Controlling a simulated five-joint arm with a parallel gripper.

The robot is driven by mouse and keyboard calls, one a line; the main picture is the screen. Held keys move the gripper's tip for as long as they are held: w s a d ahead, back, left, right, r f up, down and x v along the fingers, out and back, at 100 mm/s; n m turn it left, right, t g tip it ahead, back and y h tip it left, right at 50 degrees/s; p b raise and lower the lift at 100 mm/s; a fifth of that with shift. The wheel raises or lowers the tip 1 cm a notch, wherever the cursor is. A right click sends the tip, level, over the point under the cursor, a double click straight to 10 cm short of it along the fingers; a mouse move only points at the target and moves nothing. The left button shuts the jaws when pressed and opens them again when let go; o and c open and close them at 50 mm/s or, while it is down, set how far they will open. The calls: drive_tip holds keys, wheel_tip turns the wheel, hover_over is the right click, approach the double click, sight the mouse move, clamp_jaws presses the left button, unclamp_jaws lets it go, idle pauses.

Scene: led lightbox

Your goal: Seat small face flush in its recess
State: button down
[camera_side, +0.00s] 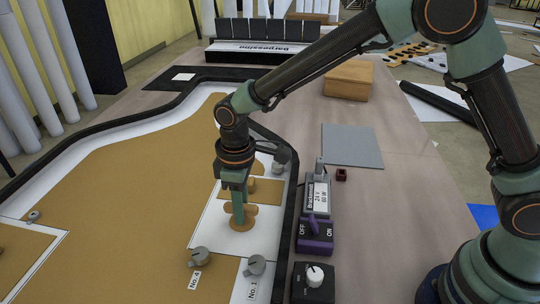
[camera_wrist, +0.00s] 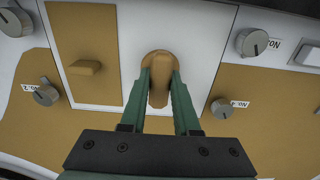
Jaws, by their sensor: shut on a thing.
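The small face is a round tan disc with a tan block handle (camera_wrist: 159,90), seen in the middle of the wrist view. My gripper (camera_wrist: 160,76) is shut on this handle, one green finger on each side. In the side view the small face (camera_side: 241,222) is below my gripper (camera_side: 238,203), over the white panel (camera_side: 208,232). The fingers hide part of it. Its recess is hidden beneath it, and I cannot tell whether the face lies flush.
A tan rectangular plate with a block handle (camera_wrist: 87,68) lies beside it. Grey knobs (camera_side: 201,257) (camera_wrist: 252,42) stand around the white panel. A dark raised rim (camera_side: 288,215) borders the lightbox on the right. Beyond it are a purple switch (camera_side: 314,233) and a black dial box (camera_side: 314,284).

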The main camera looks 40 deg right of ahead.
drive_tip(key=c, duration=0.6)
unclamp_jaws()
drive_tip(key=shift+o, duration=0.2)
drive_tip(key=shift+r, duration=4.05)
drive_tip(key=s+d+r+m+t, duration=0.2)
drive_tip(key=s+d+r+m, duration=0.1)
drive_tip(key=d, duration=0.4)
drive_tip(key=s+d+r+m+t, duration=0.1)
drive_tip(key=s+d+r+m, duration=0.2)
drive_tip(key=d, duration=0.5)
drive_tip(key=s+d+r+m+t, duration=0.2)
drive_tip(key=s+d+m, duration=0.1)
drive_tip(key=s+d, duration=0.2)
drive_tip(key=d, duration=0.2)
drive_tip(key=shift+d+r+t, duration=0.3)
drive_tip(key=shift+d+r, duration=0.05)
drive_tip(key=shift+r, duration=0.05)
